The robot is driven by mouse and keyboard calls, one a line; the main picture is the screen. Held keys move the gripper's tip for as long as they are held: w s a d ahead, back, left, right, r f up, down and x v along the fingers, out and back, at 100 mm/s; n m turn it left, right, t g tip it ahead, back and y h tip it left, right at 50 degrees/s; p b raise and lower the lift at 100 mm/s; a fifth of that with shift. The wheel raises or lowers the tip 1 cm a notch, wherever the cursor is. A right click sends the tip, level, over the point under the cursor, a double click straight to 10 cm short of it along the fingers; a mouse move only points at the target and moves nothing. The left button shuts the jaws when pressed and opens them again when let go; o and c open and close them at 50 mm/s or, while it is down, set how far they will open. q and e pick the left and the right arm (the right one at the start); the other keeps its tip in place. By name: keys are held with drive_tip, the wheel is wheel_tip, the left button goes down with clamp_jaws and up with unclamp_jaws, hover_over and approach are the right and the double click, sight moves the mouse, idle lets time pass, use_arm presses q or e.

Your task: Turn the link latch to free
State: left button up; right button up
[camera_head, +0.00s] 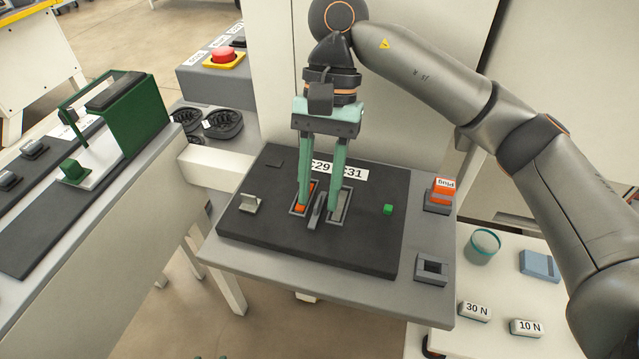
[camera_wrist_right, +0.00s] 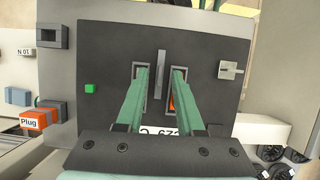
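A thin grey upright lever, which looks like the link latch (camera_head: 315,213), stands on the dark panel (camera_head: 365,248) between two framed slots. In the right wrist view the latch (camera_wrist_right: 161,73) shows as a narrow bar pointing lengthwise. The left slot holds an orange piece (camera_head: 301,207); the right slot (camera_head: 340,206) looks grey. My right gripper (camera_head: 318,206) is open, its green fingers pointing down over the slots, one on each side of the latch. I cannot tell whether they touch anything. Small teal tips at the head view's bottom edge may be my left gripper (camera_head: 211,357).
A light bracket (camera_head: 250,203) sits left on the panel and a green button (camera_head: 388,209) right. A "C29 C31" label (camera_head: 338,170) lies behind the slots. An orange Plug block (camera_head: 443,190) and grey socket (camera_head: 431,268) stand right of the panel.

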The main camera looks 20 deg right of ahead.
sight(324, 194)
drive_tip(key=p+v, duration=0.1)
drive_tip(key=v, duration=0.6)
drive_tip(key=shift+r+p, duration=0.25)
drive_tip(key=shift+p, duration=0.1)
drive_tip(key=shift+w, duration=0.15)
